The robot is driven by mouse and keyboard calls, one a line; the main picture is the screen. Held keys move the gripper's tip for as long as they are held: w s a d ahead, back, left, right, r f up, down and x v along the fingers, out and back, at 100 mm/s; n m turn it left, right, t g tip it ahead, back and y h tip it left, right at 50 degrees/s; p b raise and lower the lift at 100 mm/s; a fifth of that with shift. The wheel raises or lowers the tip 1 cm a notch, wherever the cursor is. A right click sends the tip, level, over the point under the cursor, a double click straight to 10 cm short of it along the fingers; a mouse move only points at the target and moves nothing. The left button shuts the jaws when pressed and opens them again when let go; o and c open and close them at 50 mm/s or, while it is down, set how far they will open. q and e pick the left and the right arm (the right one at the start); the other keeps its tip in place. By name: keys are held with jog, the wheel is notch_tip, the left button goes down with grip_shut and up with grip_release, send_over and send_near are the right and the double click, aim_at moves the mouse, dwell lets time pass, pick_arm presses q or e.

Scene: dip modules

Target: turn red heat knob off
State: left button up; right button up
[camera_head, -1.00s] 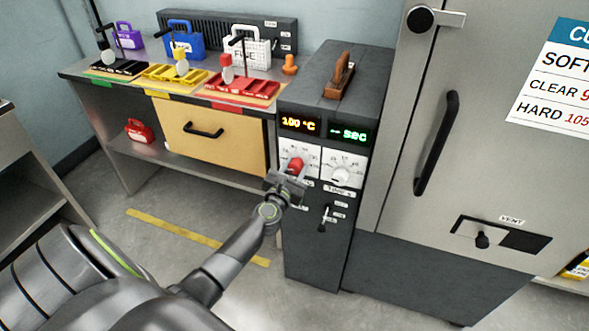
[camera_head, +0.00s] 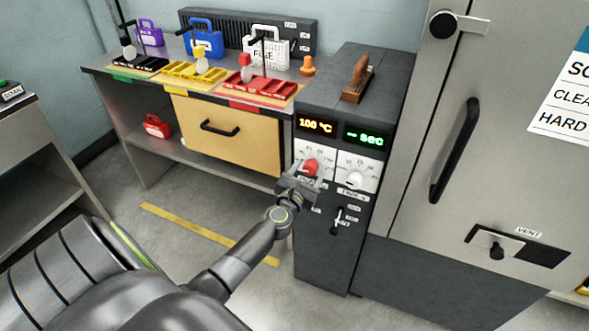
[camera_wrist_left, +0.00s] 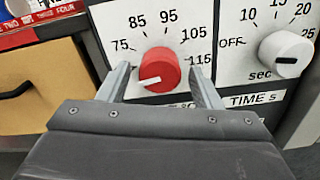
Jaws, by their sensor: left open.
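The red heat knob (camera_head: 310,167) is on the front panel of the dark control cabinet (camera_head: 322,245), under an amber display (camera_head: 315,126) reading 100 °C. In the left wrist view the red knob (camera_wrist_left: 159,70) has a white pointer mark toward the lower left, and its dial shows 75, 85, 95, 105 and 115. My left gripper (camera_head: 304,178) is open, with one finger on each side of the knob's lower part. A gap shows between the fingers (camera_wrist_left: 160,88) and the knob. My right gripper is not in view.
A white time knob (camera_head: 354,180) sits just right of the red knob, and a small lever (camera_head: 336,222) is below. A steel oven door with a black handle (camera_head: 455,150) stands at right. A bench with colored trays (camera_head: 192,75) is at left.

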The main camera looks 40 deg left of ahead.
pick_arm(q)
jog(key=v, duration=1.6)
jog(key=shift+s+b, duration=0.2)
jog(key=shift+b, duration=0.1)
jog(key=shift+d, duration=0.15)
jog(key=s+d+f+m+g+h+p, duration=0.1)
jog(key=s+f+m+g, duration=0.35)
jog(key=f+m, duration=0.65)
jog(key=s+d+f+m+g+h+p, duration=0.1)
jog(key=s+f+m+g+h, duration=0.15)
jog(key=s+f+m, duration=0.9)
jog(key=s+d+f+m+g, duration=0.1)
jog(key=s+f+m+g, duration=0.8)
jog(key=s+f, duration=1)
jog(key=s+m+p, duration=0.1)
jog(key=m, duration=0.3)
jog(key=shift+s+d+f, duration=0.3)
jog(key=shift+d, duration=0.1)
jog(key=shift+y, duration=0.25)
